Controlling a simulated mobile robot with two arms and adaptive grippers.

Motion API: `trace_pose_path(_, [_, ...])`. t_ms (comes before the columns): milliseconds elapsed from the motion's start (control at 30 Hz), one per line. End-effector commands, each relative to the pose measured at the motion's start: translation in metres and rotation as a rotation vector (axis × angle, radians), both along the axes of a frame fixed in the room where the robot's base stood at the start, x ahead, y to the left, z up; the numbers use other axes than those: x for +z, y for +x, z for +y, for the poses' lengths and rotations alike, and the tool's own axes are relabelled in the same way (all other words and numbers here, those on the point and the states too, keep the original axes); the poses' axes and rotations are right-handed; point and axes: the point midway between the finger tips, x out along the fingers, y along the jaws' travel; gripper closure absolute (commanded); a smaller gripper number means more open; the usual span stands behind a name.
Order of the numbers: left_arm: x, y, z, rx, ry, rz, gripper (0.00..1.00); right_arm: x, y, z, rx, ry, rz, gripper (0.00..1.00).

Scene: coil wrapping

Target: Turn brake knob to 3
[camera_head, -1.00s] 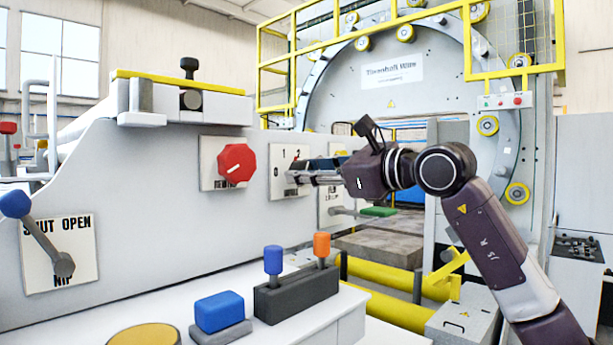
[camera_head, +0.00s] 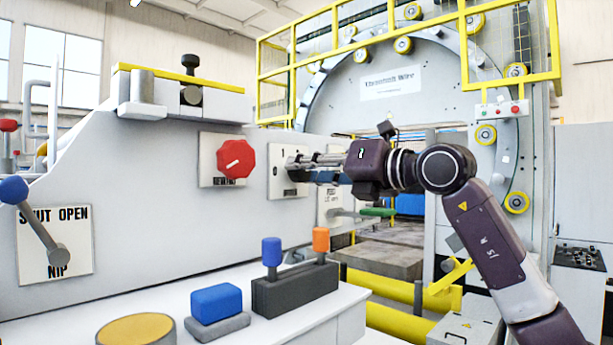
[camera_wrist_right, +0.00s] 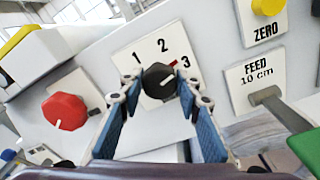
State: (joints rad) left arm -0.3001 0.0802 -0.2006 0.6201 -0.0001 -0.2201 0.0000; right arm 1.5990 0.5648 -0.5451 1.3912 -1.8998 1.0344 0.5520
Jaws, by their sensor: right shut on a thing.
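The black knob (camera_wrist_right: 159,80) sits on a white plate (camera_wrist_right: 132,60) marked 1, 2 and 3 in the right wrist view. A pale line on its face slants toward the upper right, roughly toward the 3. A small red mark shows between the knob and the 3. My right gripper (camera_wrist_right: 159,90) is shut on the knob, with one blue-padded finger on each side. In the head view, my right gripper (camera_head: 300,162) reaches the plate (camera_head: 283,184) from the right and mostly hides the knob. My left gripper is out of view.
A red knob (camera_head: 235,159) is left of the plate. A green-ended lever (camera_head: 378,212) sits below my right wrist, beside the FEED plate (camera_wrist_right: 256,77). A yellow ZERO button (camera_wrist_right: 268,6) is above that plate. Blue and orange levers stand on the console in front.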

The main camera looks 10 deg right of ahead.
Motion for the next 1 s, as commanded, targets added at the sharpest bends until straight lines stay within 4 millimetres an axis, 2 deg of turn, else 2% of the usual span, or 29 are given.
trace_pose_path(33, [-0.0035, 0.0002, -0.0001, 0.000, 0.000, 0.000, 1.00, -0.0053, 0.0007, 0.0010, 0.001, 0.027, 0.029, 0.93])
trace_pose_path(433, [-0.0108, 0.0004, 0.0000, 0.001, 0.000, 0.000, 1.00, -0.0053, 0.0008, 0.0013, 0.002, 0.200, 0.145, 0.93])
trace_pose_path(1000, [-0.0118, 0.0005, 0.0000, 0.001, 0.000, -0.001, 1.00, -0.0052, 0.0010, 0.0012, 0.001, 0.236, 0.170, 0.93])
